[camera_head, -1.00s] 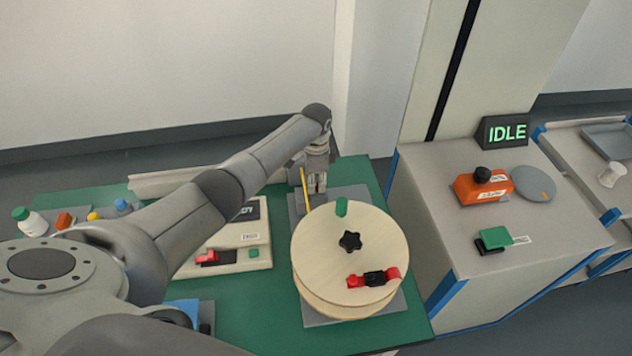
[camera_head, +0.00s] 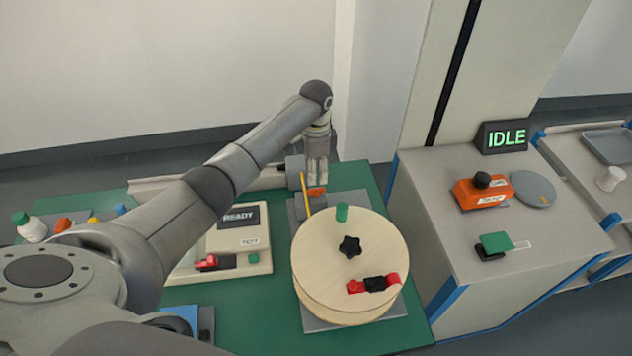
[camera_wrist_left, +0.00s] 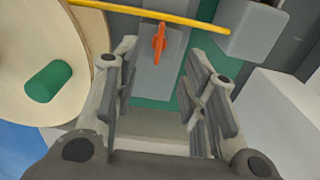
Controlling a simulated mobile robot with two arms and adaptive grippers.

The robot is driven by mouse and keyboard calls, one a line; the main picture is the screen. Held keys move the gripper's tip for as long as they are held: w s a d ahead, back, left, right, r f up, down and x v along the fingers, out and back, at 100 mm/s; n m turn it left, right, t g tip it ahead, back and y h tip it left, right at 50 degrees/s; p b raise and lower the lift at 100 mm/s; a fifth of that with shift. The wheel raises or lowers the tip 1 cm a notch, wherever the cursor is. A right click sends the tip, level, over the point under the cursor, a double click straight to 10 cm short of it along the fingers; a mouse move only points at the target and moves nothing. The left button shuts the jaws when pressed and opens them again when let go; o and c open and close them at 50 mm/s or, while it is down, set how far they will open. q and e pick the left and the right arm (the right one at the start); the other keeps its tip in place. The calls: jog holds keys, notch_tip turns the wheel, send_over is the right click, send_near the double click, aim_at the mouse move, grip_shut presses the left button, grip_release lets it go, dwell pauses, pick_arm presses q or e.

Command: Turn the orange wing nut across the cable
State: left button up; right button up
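The orange wing nut (camera_head: 317,192) sits on a grey block behind the wooden reel (camera_head: 328,257). In the left wrist view the wing nut (camera_wrist_left: 160,42) shows between and beyond my fingertips, its long side roughly crosswise to the yellow cable (camera_wrist_left: 150,15). Its far end is close to the cable; I cannot tell if they touch. The cable (camera_head: 304,188) stands out beside it in the head view. My left gripper (camera_head: 317,182) is just above the wing nut. In the wrist view the left gripper (camera_wrist_left: 162,65) is open and empty. My right gripper is out of view.
The reel carries a black star knob (camera_head: 349,246), a green peg (camera_head: 341,213) and a red-black clamp (camera_head: 373,284). A beige device (camera_head: 230,262) reading READY stands to the left. A grey cabinet with an IDLE display (camera_head: 502,136) stands to the right.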

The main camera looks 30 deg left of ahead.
aim_at(316, 189)
pick_arm(q)
notch_tip(316, 189, up, 5)
jog(key=shift+f, duration=0.1)
jog(key=shift+f, duration=0.1)
dwell(0.6)
